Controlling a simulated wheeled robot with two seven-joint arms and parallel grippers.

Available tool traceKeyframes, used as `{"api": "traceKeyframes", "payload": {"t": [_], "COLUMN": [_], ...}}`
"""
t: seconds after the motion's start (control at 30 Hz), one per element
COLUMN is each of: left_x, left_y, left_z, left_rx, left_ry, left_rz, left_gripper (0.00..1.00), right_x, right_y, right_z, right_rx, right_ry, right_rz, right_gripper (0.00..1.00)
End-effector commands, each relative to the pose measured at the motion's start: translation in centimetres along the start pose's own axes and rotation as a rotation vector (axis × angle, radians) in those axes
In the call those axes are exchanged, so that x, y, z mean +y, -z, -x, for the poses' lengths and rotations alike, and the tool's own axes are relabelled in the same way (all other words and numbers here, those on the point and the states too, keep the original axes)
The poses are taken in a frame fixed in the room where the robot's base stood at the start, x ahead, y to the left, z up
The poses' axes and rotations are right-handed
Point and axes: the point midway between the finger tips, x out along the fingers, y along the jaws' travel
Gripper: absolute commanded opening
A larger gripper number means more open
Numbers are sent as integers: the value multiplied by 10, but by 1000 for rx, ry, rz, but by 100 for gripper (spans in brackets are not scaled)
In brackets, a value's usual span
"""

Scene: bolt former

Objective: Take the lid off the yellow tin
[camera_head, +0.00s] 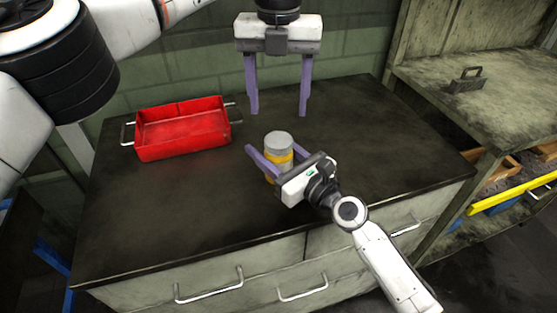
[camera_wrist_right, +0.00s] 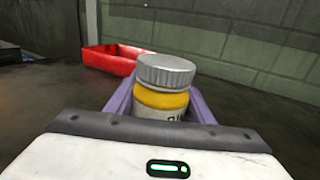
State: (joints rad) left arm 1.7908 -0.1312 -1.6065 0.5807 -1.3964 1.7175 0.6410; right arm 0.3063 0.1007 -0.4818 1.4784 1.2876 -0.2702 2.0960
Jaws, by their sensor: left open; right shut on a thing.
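The yellow tin (camera_head: 271,171) stands upright on the dark countertop, with a white label band. Its grey ribbed lid (camera_head: 278,139) sits on top; the lid also shows in the right wrist view (camera_wrist_right: 166,70), above the tin's yellow body (camera_wrist_right: 160,101). My right gripper (camera_head: 268,158) is shut on the tin's body, its purple fingers on either side below the lid. The tin's lower part is partly hidden by this gripper. My left gripper (camera_head: 278,108) is open and empty, pointing down above and behind the tin, its fingers apart.
A red tray (camera_head: 184,149) with metal handles stands on the countertop (camera_head: 190,215) at left. A shelf unit (camera_head: 430,90) with a dark handled object (camera_head: 467,82) is at right. Drawers with handles are below the counter. The counter right of the tin is clear.

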Motion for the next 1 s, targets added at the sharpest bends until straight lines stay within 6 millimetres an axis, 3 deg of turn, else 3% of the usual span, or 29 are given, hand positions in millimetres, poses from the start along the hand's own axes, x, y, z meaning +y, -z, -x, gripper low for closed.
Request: {"api": "traceKeyframes", "payload": {"t": [0.17,0.27,1.0], "left_x": [0,0,-1], "left_y": [0,0,0], "left_z": [0,0,0], "left_rx": [0,0,0], "left_ry": [0,0,1], "left_rz": [-101,-257,-1943], "left_gripper": [61,61,61], "right_x": [0,0,0], "right_y": [0,0,0], "right_z": [0,0,0], "right_rx": [0,0,0], "right_ry": [0,0,0], "right_rz": [0,0,0], "right_gripper": [0,0,0]}}
